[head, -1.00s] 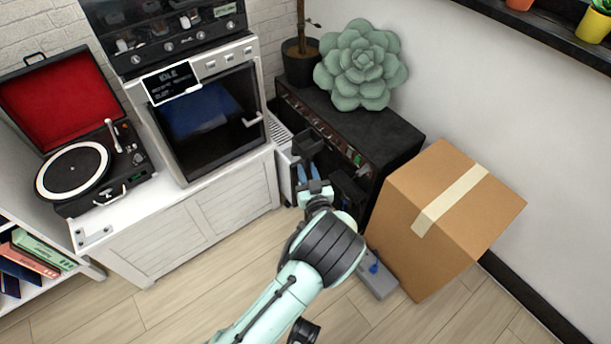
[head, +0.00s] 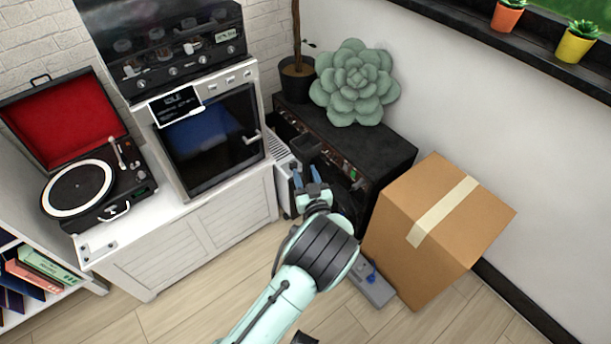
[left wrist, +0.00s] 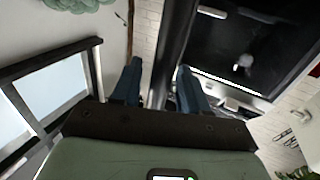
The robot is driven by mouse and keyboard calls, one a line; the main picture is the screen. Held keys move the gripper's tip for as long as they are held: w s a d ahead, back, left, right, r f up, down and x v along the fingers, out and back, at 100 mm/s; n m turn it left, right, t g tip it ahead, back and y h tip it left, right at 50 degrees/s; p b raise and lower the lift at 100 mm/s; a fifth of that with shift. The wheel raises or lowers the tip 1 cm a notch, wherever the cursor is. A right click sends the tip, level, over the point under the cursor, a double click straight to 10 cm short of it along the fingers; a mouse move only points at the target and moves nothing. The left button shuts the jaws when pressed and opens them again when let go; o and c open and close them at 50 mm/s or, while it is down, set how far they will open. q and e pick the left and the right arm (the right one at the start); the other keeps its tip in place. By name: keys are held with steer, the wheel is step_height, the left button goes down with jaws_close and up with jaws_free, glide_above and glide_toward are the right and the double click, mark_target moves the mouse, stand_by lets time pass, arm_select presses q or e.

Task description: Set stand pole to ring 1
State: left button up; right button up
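A dark upright pole (left wrist: 176,45), which looks like the stand pole, runs between the blue fingers of my left gripper (left wrist: 160,85) in the left wrist view. The fingers are apart, with narrow gaps beside the pole; I see no clear contact. In the head view my left gripper (head: 307,176) is beside the black cabinet's front, just below a small dark block (head: 306,150) that may be the top of the stand. The pole's lower part and any ring marks are hidden or too small to make out.
The black cabinet (head: 395,150) with a succulent (head: 353,82) stands behind the gripper. A cardboard box (head: 425,245) is at right, with a grey device (head: 372,288) on the floor beside it. The white cabinet (head: 190,245) with a turntable (head: 80,190) and an oven (head: 215,140) is at left.

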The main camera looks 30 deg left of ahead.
arm_select(q)
steer(key=shift+d, duration=0.1)
steer(key=p+v, duration=0.1)
steer(key=v, duration=1.2)
steer(key=shift+s, duration=0.15)
arm_select(e)
steer(key=shift+s+a+r+g, duration=0.25)
steer(key=shift+s+r+g, duration=0.05)
steer(key=shift+s+r, duration=0.4)
